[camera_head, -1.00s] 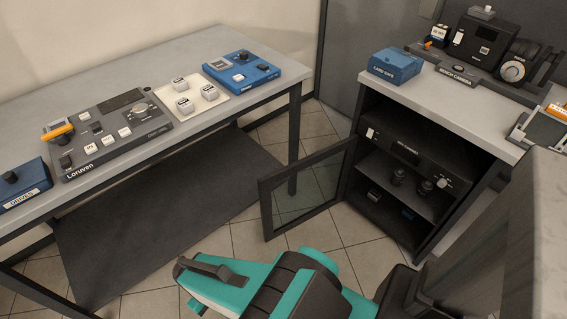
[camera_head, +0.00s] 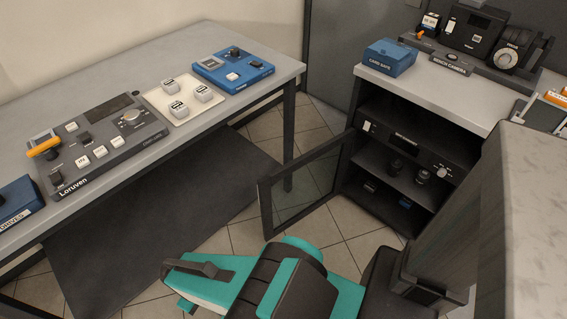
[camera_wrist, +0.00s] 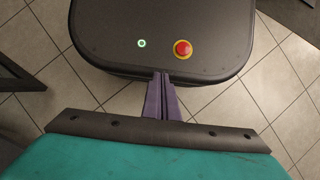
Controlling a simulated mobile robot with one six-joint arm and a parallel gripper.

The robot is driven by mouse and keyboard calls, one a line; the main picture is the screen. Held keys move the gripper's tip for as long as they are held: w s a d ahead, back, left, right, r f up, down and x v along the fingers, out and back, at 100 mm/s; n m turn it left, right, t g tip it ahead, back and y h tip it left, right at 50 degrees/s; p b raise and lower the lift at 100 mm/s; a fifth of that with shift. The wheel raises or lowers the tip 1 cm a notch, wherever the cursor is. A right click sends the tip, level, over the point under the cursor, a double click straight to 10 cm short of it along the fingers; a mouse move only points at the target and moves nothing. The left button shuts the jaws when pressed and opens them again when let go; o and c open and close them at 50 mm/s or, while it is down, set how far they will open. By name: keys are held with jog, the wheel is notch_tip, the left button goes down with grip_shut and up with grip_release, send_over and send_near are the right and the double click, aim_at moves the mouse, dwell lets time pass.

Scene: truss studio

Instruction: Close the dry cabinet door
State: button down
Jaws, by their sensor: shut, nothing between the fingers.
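The dry cabinet (camera_head: 421,107) stands at the right with its front open. Its framed glass door (camera_head: 305,187) is swung out to the left, well away from the opening. Inside, a dark device and small round items sit on the shelf.
A long bench (camera_head: 290,68) with control panels (camera_head: 108,140) fills the left. A blue box (camera_head: 389,57) and a bench camera (camera_head: 480,45) are on the cabinet top. A grey slab-topped block (camera_head: 525,190) is close at the right. Tiled floor is free around the door.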

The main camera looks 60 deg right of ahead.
jog(key=shift+a, duration=0.2)
jog(key=w+d+r+m+g+h+b, duration=0.1)
jog(key=w+d+r+h+b, duration=0.3)
jog(key=d, duration=0.7)
jog(key=w+d+r+h+b, duration=0.2)
jog(key=w+d+h+b, duration=0.3)
jog(key=d, duration=0.6)
jog(key=w+d+r+m+g+h+b, duration=0.1)
jog(key=w+d+r+h, duration=0.2)
jog(key=w+d, duration=0.55)
jog(key=s+d+r+m+g+b, duration=0.1)
jog(key=d+r+m+b, duration=0.1)
jog(key=d, duration=0.5)
jog(key=s+d+r+m+g+h+b, duration=0.1)
jog(key=s+d+r+m+g+b, duration=0.1)
jog(key=d+r+b, duration=0.2)
jog(key=s+d+r+m+g+b, duration=0.1)
jog(key=d+r+m+b, duration=0.1)
jog(key=d+b, duration=0.4)
jog(key=shift+s+d+r+h+b, duration=0.3)
jog(key=shift+s+d+r+b, duration=0.1)
jog(key=shift+d, duration=2)
